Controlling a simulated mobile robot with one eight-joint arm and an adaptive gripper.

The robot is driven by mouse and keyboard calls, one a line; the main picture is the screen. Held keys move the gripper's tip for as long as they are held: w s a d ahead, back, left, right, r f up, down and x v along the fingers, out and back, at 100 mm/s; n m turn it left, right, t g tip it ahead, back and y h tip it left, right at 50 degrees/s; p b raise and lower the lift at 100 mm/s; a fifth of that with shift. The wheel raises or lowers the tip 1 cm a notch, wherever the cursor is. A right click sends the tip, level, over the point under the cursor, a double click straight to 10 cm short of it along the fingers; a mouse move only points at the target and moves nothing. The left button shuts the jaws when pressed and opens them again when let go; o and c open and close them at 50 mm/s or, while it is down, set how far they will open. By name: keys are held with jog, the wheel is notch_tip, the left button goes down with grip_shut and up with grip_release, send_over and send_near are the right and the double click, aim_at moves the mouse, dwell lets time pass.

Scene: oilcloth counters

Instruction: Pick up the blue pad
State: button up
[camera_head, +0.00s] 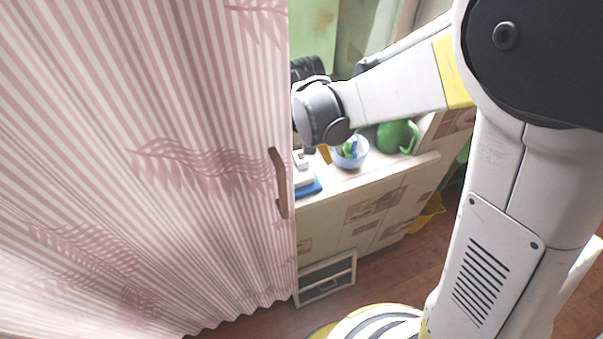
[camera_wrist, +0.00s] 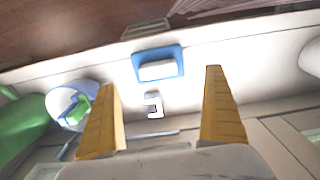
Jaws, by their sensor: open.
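The blue pad (camera_wrist: 137,66) lies flat on the counter near its edge in the wrist view, with a white block (camera_wrist: 158,71) on top of it. In the head view, part of the blue pad (camera_head: 310,189) shows beside the curtain, and the curtain hides the rest. My gripper (camera_wrist: 159,80) is open, its two yellow fingers wide apart and nothing between them. In the wrist view the pad appears beyond the fingers and between their lines. In the head view my wrist is above the counter and the fingers are mostly hidden.
A striped pink curtain (camera_head: 150,150) with a handle fills the left of the head view. A blue-white bowl (camera_head: 350,153) with green contents and a green round vessel (camera_head: 397,137) stand on the counter (camera_head: 375,178). A small white bracket-shaped item (camera_wrist: 153,104) lies near the pad.

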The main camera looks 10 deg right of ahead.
aim_at(303, 177)
jog(key=f+b, duration=0.1)
jog(key=f, duration=0.1)
jog(key=f+b, duration=0.1)
jog(key=f, duration=0.1)
jog(key=f+b, duration=0.1)
jog(key=f, duration=0.1)
jog(key=shift+s+d+f, duration=0.2)
jog(key=shift+s, duration=0.1)
jog(key=shift+r, duration=0.1)
jog(key=c, duration=1)
